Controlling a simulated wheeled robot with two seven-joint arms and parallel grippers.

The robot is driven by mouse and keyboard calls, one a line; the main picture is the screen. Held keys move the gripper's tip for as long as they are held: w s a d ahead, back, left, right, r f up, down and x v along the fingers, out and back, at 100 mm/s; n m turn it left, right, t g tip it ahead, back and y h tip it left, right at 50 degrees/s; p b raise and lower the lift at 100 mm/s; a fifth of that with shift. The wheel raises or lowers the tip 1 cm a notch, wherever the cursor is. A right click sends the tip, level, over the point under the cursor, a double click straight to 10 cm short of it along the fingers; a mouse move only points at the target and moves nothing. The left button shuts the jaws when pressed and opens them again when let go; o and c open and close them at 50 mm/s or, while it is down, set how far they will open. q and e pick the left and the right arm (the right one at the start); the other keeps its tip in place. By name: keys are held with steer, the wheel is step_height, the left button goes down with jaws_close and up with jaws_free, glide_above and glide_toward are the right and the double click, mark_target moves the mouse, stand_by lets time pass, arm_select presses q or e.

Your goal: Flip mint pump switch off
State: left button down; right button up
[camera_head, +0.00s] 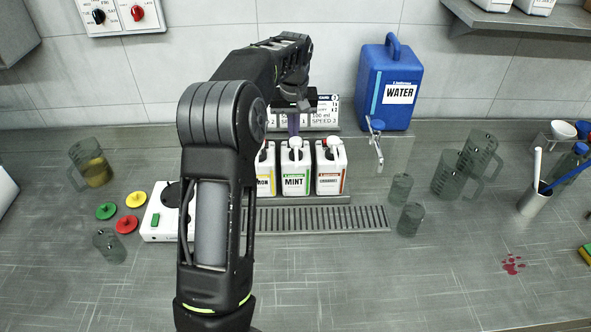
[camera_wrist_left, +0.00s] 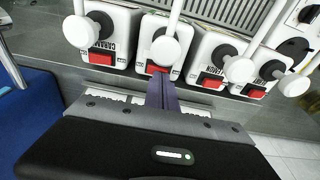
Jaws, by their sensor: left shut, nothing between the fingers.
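The mint pump bottle (camera_head: 295,182) is white with a green-edged label and stands in the middle of the bottles on the rack. In the left wrist view the bottle behind my fingers is the mint one (camera_wrist_left: 147,28); its label is mostly hidden. Contact cannot be told. My right gripper is not in view.
The caramel bottle (camera_head: 330,180) stands right of mint, the lemon bottle (camera_head: 266,184) left. Their red switches show close by in the wrist view. A blue water container (camera_head: 378,110) stands right of my gripper. A drip grate (camera_head: 320,219) lies in front. The front right counter is mostly clear.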

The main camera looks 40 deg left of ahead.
arm_select(q)
steer(key=shift+s+f+b, duration=0.1)
steer(key=shift+f+b, duration=0.2)
steer(key=shift+f, duration=0.25)
step_height(320, 180, up, 3)
steer(key=shift+f+p, duration=0.2)
steer(key=shift+p, duration=0.95)
step_height(320, 180, up, 2)
steer(key=shift+p, duration=0.5)
steer(key=shift+r, duration=1.2)
